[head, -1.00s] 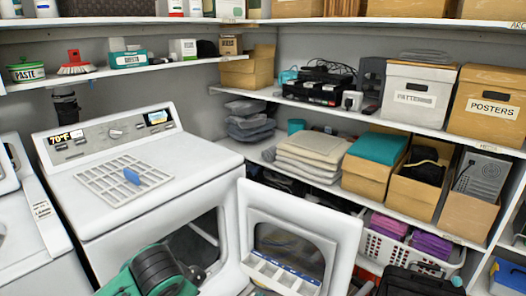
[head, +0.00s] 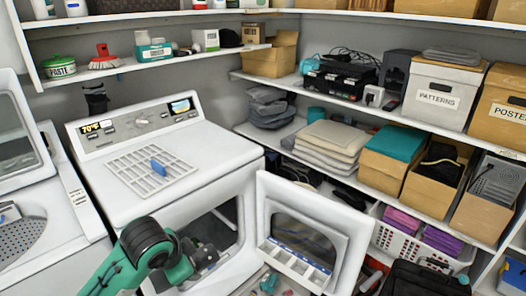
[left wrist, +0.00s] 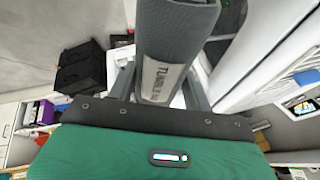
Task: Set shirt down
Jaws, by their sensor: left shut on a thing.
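A grey shirt (left wrist: 180,38), folded into a thick bundle with a white lettered label, fills the top middle of the left wrist view. My left gripper (left wrist: 165,88) is shut on it, with dark fingers on either side. In the head view my left gripper (head: 207,256) is low, in front of the dark opening of the white dryer (head: 222,156). The shirt cannot be told apart from the dark fingers there. Whether it touches anything below is hidden. My right gripper is not in view.
The dryer door (head: 310,235) stands open to the right of the opening. A blue item lies on the vent-like grid (head: 150,172) on the dryer top. Folded cloths (head: 322,148) and boxes fill the shelves at right. A white basket (head: 415,245) holds purple cloth.

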